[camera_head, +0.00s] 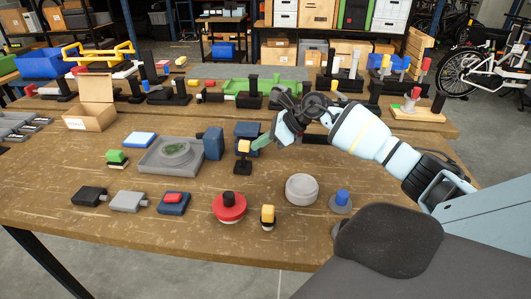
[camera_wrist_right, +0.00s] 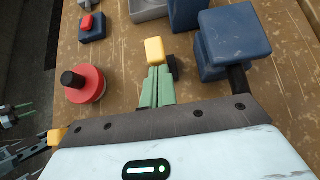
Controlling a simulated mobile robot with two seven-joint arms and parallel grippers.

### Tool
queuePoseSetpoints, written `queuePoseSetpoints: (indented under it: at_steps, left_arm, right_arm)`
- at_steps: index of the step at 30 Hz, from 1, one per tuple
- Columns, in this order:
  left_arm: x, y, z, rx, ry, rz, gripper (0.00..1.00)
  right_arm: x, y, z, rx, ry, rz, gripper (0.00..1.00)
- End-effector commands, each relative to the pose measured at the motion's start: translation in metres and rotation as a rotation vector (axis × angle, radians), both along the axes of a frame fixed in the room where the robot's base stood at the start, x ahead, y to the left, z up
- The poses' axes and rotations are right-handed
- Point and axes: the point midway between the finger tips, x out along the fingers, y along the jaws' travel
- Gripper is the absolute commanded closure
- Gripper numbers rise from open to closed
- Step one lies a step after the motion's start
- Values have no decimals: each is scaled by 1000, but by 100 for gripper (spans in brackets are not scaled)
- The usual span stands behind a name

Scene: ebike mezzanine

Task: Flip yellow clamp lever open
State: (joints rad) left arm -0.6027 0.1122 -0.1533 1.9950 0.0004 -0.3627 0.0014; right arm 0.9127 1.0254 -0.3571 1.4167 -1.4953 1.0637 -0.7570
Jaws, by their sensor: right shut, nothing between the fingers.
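The yellow clamp lever (camera_head: 243,146) stands on a small black base (camera_head: 242,168) on the wooden table. In the right wrist view its yellow block (camera_wrist_right: 154,50) lies just beyond the fingertips. My right gripper (camera_head: 257,143) reaches in from the right with its green fingers beside the yellow block. The fingers (camera_wrist_right: 158,72) are shut together with nothing between them. I cannot tell whether the tips touch the block. The gripper hides part of the black base in the wrist view.
A dark blue block (camera_wrist_right: 228,35) stands close right of the fingers in the wrist view. A red round knob (camera_head: 229,206), a yellow-topped black piece (camera_head: 268,214) and a grey disc (camera_head: 301,189) sit nearer the front edge. A grey tray (camera_head: 153,162) stands left. Bare wood lies between them.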

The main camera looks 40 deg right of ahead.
Motion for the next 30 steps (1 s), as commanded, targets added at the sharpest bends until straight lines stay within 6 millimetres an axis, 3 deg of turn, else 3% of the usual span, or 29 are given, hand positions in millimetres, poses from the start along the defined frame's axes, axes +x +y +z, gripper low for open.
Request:
queuePoseSetpoints:
  at_steps: [7, 16, 30]
  left_arm:
    - [4, 0, 5, 0, -10, 0, 52]
    - [1, 0, 1, -1, -3, 1, 52]
    - [3, 0, 5, -1, -9, 1, 52]
  right_arm:
    - [11, 4, 11, -90, 99, 1, 100]
    - [28, 20, 14, -85, 99, 1, 100]
    - [27, 18, 22, -84, 96, 0, 100]
